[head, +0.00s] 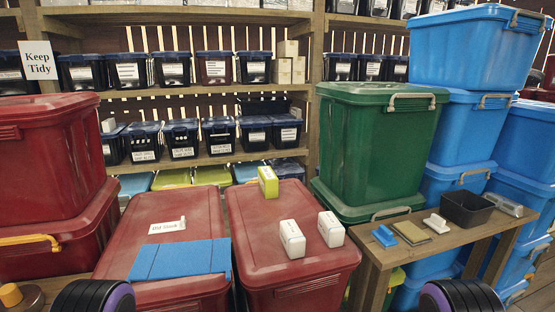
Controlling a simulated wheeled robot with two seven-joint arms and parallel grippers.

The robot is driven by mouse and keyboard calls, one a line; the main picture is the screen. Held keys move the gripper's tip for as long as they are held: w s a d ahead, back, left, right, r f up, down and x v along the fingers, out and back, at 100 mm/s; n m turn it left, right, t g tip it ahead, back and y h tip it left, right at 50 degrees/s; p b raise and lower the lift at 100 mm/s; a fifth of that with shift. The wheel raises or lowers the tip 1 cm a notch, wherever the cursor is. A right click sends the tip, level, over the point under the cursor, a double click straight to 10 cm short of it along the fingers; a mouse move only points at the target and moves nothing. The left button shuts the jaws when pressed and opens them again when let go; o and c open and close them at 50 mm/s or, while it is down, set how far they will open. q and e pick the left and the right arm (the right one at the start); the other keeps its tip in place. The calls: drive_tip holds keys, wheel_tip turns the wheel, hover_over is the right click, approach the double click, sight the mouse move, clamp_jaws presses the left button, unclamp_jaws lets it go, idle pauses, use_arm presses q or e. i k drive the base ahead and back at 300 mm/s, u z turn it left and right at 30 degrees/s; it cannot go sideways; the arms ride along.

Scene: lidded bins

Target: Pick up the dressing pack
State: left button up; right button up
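No item is readably marked as a dressing pack. On the middle red lidded bin (310,283) stand two small white packs, one at the front (292,240) and one to its right (331,231). A yellow-and-white pack (268,182) stands at the back of the same lid. I cannot tell which of them is the dressing pack. The packs stand apart from each other and nothing touches them from above. Neither of my grippers is in view; only black-and-purple parts of my arms show at the bottom edge.
A blue folded mat (180,260) covers the front of the left red bin's lid (205,205). The wooden bench (395,258) at right holds a blue block (384,236), an olive pad (411,232) and an open black tray (467,210). Tall green (370,150) and blue bins (465,45) stand behind.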

sight(294, 242)
drive_tip(key=u, duration=0.05)
drive_tip(key=k, duration=0.65)
drive_tip(key=z, duration=0.55)
drive_tip(key=i, duration=1.25)
drive_tip(key=u, duration=0.55)
